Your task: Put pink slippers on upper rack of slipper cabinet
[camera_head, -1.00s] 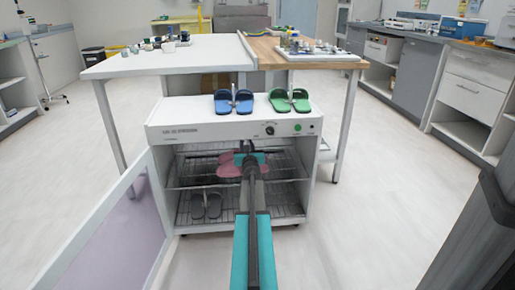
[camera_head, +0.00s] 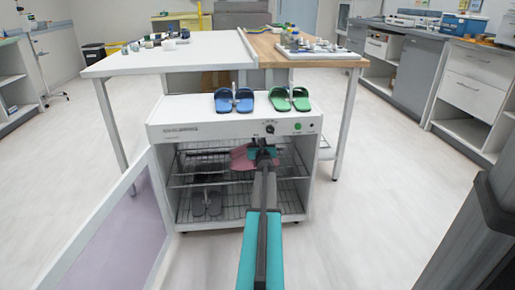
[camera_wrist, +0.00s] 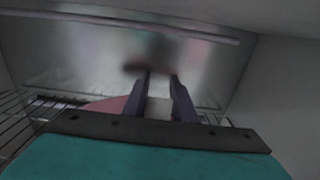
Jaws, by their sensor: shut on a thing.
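The pink slippers (camera_head: 240,157) show inside the open slipper cabinet (camera_head: 185,133), just above the front part of the upper wire rack (camera_head: 190,184). My gripper (camera_head: 262,151) reaches in through the front and is shut on them, partly hiding them. I cannot tell whether their soles touch the rack. In the wrist view, my gripper's dark fingers (camera_wrist: 160,85) point toward the blurred cabinet back, with pink (camera_wrist: 105,104) showing beside and below them.
Grey slippers (camera_head: 206,202) sit on the lower rack. Blue slippers (camera_head: 234,100) and green slippers (camera_head: 289,98) stand on the cabinet top. The cabinet door (camera_head: 120,235) stands open at the left. A table (camera_head: 170,62) is behind.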

